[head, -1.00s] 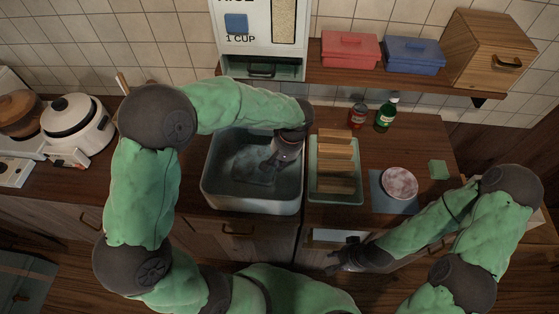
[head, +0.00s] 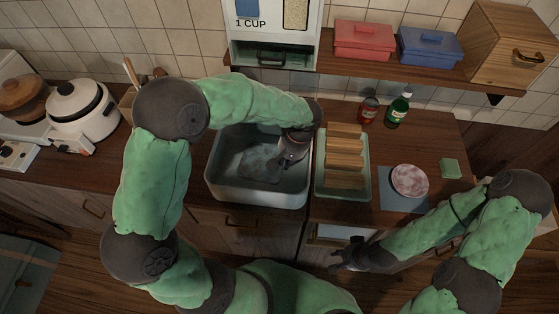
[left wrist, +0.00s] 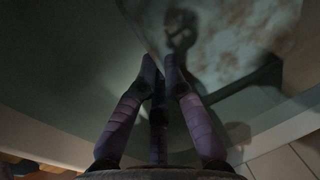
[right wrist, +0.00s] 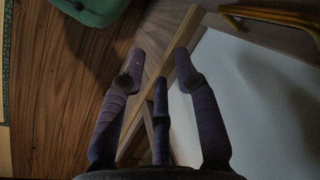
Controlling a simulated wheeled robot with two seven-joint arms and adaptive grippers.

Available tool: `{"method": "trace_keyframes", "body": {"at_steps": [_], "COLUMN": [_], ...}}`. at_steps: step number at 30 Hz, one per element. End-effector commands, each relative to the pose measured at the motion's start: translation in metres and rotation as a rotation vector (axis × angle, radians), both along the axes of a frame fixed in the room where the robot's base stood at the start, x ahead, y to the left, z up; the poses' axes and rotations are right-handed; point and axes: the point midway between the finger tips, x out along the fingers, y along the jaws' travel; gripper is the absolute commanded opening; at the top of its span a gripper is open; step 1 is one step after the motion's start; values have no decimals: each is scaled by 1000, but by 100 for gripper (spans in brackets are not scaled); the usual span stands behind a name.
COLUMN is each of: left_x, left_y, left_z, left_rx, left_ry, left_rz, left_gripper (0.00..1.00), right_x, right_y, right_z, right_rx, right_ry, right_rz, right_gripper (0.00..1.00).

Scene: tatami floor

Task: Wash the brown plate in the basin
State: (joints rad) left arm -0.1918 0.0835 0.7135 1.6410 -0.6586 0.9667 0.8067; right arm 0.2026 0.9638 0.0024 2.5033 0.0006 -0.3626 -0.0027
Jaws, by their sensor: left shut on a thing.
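The basin (head: 285,196) is a pale tub with water in it, set in the counter. My left gripper (head: 277,164) reaches down into it, shut on the rim of a plate (head: 258,163). In the left wrist view the plate (left wrist: 235,35) looks pale with brown blotches, and the closed fingertips (left wrist: 162,65) are at its edge. Its far side is cut off there, and I cannot tell how deep it lies. My right gripper (head: 338,264) is open and empty, low in front of the counter; its spread fingers (right wrist: 160,75) show in the right wrist view.
A green rack (head: 344,196) with wooden slats stands right of the basin. Beyond it are a reddish mottled plate (head: 409,180) on a blue mat (head: 398,204), a green sponge (head: 451,168), a red can (head: 368,109) and a green bottle (head: 397,110). A dispenser (head: 273,52) overhangs behind the basin.

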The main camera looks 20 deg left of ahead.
Motion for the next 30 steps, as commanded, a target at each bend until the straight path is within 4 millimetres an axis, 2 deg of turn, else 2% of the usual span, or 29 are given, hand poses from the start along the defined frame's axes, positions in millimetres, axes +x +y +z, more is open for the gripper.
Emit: {"method": "trace_keyframes", "body": {"at_steps": [8,20,25,30], "left_x": [1,6,6,3], "left_y": [-4,-24,-21,-10], "left_z": [0,0,1,0], "left_rx": [0,0,0,0], "left_ry": [-1,0,0,-1], "left_rz": [-1,0,2,3], "left_gripper": [0,0,0,0], "right_x": [0,0,0,0], "right_y": [0,0,0,0], "right_z": [0,0,0,-1], "right_rx": [0,0,0,0], "right_ry": [0,0,0,0], "right_rz": [0,0,0,0], "right_gripper": [32,32,32,32]}}
